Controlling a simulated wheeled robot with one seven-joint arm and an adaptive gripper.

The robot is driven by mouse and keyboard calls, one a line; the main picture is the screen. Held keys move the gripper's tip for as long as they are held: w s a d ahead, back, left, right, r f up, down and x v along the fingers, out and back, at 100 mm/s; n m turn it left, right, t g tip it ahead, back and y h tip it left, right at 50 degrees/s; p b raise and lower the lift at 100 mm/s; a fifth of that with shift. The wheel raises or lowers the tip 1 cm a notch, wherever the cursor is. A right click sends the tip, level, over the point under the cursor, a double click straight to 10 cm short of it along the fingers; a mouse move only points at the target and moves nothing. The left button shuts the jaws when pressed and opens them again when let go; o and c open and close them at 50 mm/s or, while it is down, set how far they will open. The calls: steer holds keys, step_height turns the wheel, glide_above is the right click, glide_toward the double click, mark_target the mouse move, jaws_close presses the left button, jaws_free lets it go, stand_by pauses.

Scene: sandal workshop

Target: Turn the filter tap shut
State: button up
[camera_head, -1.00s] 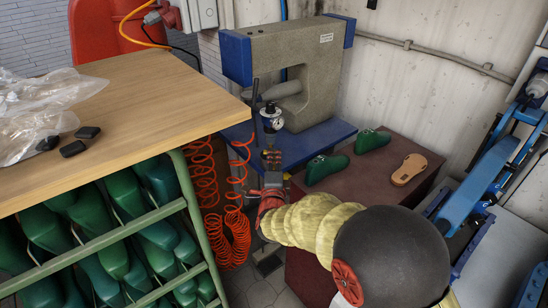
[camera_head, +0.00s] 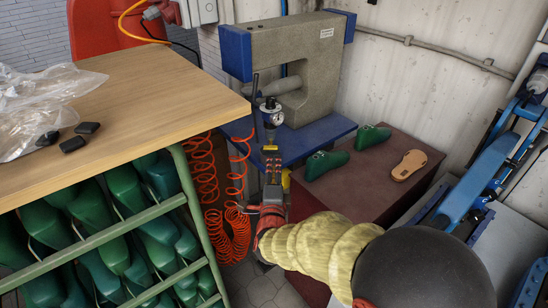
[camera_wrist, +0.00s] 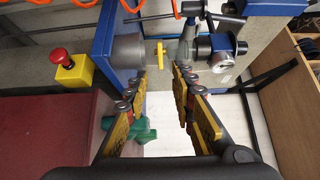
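The filter unit with its round gauge (camera_head: 271,113) stands at the front of the blue press bench in the head view. In the wrist view the gauge (camera_wrist: 221,45) is at the upper right. A small yellow lever, apparently the filter tap (camera_wrist: 160,52), stands out at top centre, beside a grey cylinder (camera_wrist: 128,50). My gripper (camera_wrist: 163,72) is open, its yellow-padded fingers on either side of the lever in the picture. I see no clear contact. In the head view my gripper (camera_head: 271,158) is just below the gauge, and the tap cannot be made out there.
A wooden table (camera_head: 120,115) stands close on the left, with coiled orange hoses (camera_head: 238,215) by its corner. A dark red cabinet (camera_head: 345,195) with green lasts (camera_head: 325,164) is at right. A red button on a yellow box (camera_wrist: 72,68) shows in the wrist view.

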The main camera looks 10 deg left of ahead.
steer(key=s, duration=0.3)
steer(key=s+d, duration=0.1)
steer(key=s, duration=0.1)
stand_by(0.4)
